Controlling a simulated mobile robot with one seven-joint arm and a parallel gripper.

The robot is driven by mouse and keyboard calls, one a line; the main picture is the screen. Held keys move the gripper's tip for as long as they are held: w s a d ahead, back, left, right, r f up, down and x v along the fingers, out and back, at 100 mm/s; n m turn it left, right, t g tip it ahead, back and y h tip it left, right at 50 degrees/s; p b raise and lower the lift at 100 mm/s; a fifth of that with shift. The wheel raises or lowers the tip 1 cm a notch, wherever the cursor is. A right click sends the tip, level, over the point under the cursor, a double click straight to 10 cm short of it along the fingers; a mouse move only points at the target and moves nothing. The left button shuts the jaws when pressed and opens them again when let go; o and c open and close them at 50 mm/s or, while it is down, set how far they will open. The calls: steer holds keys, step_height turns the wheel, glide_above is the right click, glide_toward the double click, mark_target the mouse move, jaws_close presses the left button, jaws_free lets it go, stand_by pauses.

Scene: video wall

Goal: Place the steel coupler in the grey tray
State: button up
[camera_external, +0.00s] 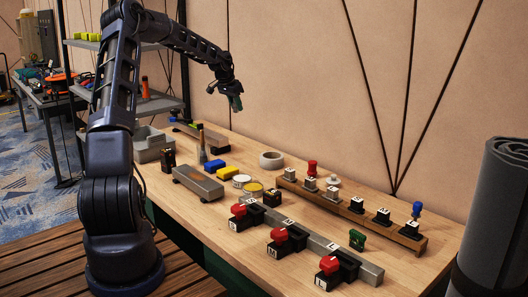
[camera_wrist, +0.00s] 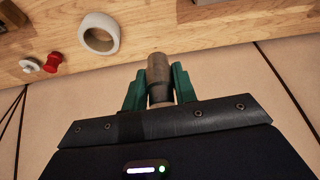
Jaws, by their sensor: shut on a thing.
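My gripper (camera_external: 236,101) is raised above the back of the workbench, in front of the wall. In the wrist view its green fingers (camera_wrist: 157,92) are shut on a dull metal cylinder, the steel coupler (camera_wrist: 158,70), which sticks out past the fingertips. The coupler cannot be made out clearly in the external view. The grey tray (camera_external: 152,155) stands at the left end of the bench, left of and below my gripper; its inside is largely hidden.
The wooden bench (camera_external: 225,217) carries a grey metal box (camera_external: 198,183), a white ring (camera_external: 271,160), a wooden rail with labelled blocks (camera_external: 352,213) and red-topped switches (camera_external: 282,243). A bottle (camera_external: 202,149) stands near the tray. Shelves (camera_external: 155,104) rise behind the tray.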

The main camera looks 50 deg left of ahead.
steer(key=s+a+n+y, duration=0.1)
steer(key=s+a+n, duration=0.1)
steer(key=s+a, duration=1.25)
steer(key=s+a+n, duration=0.2)
steer(key=s+a, duration=1)
steer(key=a, duration=0.6)
steer(key=shift+y, duration=0.3)
steer(key=f, duration=2)
steer(key=shift+s+a+f, duration=0.25)
steer(key=shift+f, duration=0.05)
steer(key=shift+f, duration=0.1)
steer(key=o, duration=0.9)
steer(key=shift+o, duration=0.3)
steer(key=v, duration=1.2)
steer(key=shift+w, duration=0.1)
